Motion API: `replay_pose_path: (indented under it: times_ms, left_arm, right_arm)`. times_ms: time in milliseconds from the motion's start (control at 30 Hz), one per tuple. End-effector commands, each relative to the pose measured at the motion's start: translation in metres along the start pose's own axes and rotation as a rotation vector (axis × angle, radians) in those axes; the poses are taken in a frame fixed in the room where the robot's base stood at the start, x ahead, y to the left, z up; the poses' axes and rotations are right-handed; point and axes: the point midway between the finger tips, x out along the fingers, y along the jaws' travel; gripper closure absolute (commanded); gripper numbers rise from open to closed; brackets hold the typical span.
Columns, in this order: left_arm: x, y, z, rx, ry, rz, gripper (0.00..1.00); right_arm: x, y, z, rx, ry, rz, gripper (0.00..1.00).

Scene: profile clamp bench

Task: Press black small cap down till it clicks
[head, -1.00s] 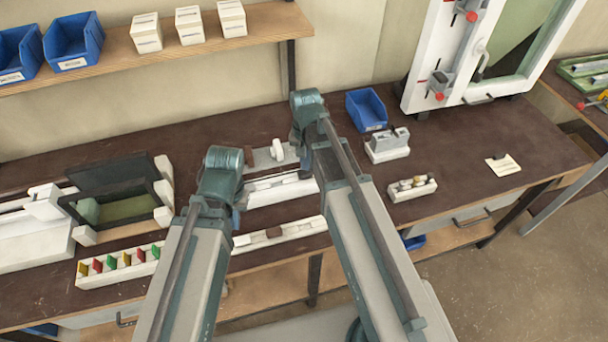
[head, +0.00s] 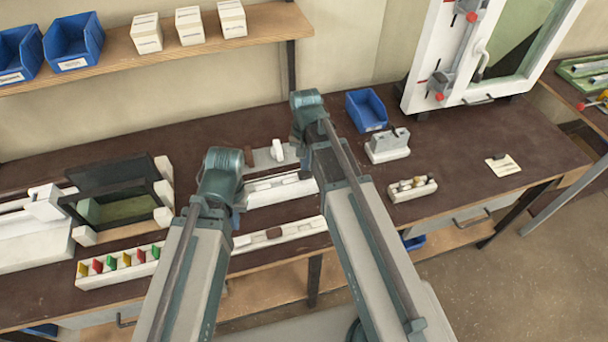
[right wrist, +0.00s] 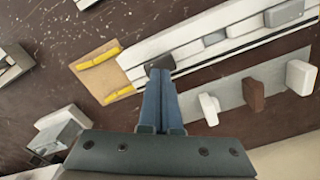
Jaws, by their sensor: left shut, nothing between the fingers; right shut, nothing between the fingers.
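In the right wrist view a small dark cap (right wrist: 159,63) sits at the near end of a white profile (right wrist: 195,52). My right gripper (right wrist: 159,73) is shut and empty, with its fingertips at the cap's edge. I cannot tell whether they press on it. In the head view the profile (head: 275,191) lies between my two arms, and my right arm hides the cap. My left gripper (head: 238,216) is at the profile's left, shut and mostly hidden by its own wrist.
A grey strip (right wrist: 230,98) beside the profile carries white pieces and a brown block (right wrist: 253,95). A tan plate (right wrist: 92,72) with yellow strips lies near the profile's end. A blue bin (head: 366,111), a grey-white fixture (head: 387,147) and a small-parts rack (head: 412,189) stand right.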

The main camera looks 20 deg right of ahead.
Motion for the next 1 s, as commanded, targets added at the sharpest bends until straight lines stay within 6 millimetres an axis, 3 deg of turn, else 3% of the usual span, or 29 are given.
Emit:
replay_pose_path:
  times_ms: [1000]
  left_arm:
    - [0.012,0.001,-0.001,0.0,0.0,0.0,1.0]
  right_arm:
    - [0.012,0.0,0.0,0.0,0.0,0.0,1.0]
